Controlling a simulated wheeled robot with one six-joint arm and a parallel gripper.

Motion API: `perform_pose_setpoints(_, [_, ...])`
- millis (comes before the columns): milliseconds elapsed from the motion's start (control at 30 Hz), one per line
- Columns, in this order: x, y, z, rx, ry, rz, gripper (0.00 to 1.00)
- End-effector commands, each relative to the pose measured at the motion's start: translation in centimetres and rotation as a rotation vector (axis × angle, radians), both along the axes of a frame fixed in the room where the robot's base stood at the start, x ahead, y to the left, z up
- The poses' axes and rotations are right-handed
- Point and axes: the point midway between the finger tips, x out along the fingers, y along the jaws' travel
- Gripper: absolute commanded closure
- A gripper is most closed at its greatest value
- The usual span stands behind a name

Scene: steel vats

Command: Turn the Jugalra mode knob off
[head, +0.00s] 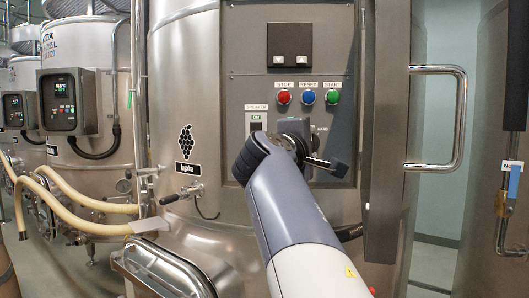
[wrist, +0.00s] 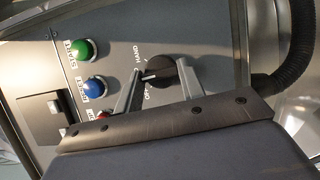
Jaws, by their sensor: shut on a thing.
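The mode knob (wrist: 165,72) is round and black with a white pointer mark, on a grey control panel. In the wrist view its pointer faces left, between a HAND label and a partly hidden label starting with O. My gripper (wrist: 160,72) has one grey finger on each side of the knob and is shut on it. In the head view my gripper (head: 308,148) is at the lower right of the panel (head: 240,40), and its wrist hides the knob. The vat's name label (head: 187,168) under a grape emblem is hard to read.
Red (head: 284,97), blue (head: 308,97) and green (head: 332,97) buttons sit just above my gripper. A vertical door handle (head: 461,118) stands to the right. Hoses (head: 85,203) and further vats are at left.

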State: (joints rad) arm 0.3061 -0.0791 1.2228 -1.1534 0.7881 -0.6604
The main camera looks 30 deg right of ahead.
Motion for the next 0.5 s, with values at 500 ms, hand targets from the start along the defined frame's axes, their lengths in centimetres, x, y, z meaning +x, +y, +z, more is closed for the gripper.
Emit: perform_pose_setpoints(500, [-0.07, -0.17, -0.70, -0.379, 0.273, 0.000, 0.85])
